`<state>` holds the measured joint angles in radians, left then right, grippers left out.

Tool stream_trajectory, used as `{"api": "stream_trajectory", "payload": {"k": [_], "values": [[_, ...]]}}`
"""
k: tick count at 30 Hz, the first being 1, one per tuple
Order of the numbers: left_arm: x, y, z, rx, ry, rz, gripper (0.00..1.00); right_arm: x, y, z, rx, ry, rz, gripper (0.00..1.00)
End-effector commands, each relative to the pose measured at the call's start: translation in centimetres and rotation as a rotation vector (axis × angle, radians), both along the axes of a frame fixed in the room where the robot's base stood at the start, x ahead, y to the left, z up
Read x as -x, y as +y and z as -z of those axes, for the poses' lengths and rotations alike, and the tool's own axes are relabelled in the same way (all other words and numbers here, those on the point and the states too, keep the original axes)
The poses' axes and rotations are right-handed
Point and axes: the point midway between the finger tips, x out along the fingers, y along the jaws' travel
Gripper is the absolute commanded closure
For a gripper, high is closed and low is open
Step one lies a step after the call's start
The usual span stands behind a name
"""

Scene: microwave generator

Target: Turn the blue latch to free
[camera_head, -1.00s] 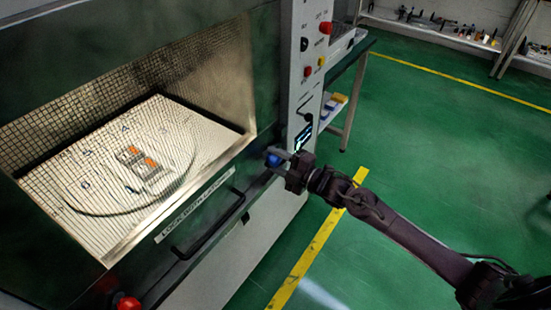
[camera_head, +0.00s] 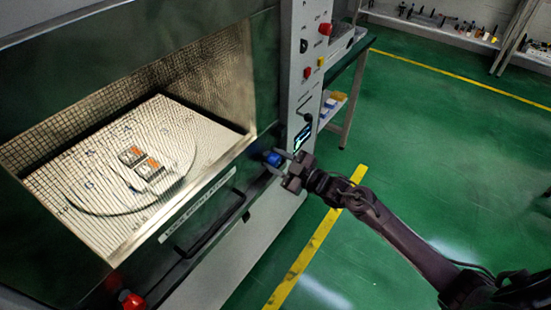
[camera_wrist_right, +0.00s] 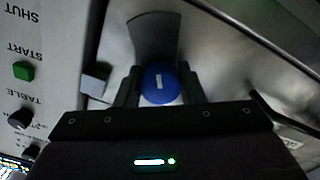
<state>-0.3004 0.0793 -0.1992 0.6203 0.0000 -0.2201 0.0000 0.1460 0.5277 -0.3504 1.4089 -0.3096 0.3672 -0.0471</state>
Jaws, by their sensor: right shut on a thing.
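The blue latch (camera_head: 272,158) is a round blue knob on the front of the large microwave cabinet, at the right end of the door's lower edge. In the right wrist view the blue knob (camera_wrist_right: 160,85) has a short white mark pointing along the picture's vertical. My right gripper (camera_head: 281,162) reaches it from the right and is shut on it. In the wrist view its fingers (camera_wrist_right: 160,88) stand on either side of the knob. My left gripper is not in view.
A black door handle (camera_head: 212,232) and a red knob (camera_head: 131,301) lie to the left along the door's lower edge. The control panel (camera_head: 305,70) is above the latch. Two small parts (camera_head: 140,163) lie inside the chamber.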

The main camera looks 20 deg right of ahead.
Motion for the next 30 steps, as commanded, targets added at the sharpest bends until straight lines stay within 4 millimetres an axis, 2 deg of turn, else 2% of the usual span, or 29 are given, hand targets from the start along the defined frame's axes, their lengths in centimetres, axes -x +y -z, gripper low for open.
{"api": "stream_trajectory", "payload": {"k": [19,20,22,24,30], "values": [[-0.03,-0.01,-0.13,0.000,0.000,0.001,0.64,0.28,0.18,0.57,-0.037,0.043,-0.005,0.87],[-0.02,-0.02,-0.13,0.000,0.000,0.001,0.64,0.28,0.18,0.58,-0.037,0.043,-0.005,0.61],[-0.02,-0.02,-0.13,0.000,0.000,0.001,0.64,0.24,0.15,0.53,-0.037,0.042,-0.004,0.51],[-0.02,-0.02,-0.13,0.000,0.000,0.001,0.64,0.20,0.12,0.44,-0.037,0.039,-0.003,0.44],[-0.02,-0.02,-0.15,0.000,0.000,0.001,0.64,0.11,0.08,0.23,-0.037,0.034,-0.002,0.44]]}}
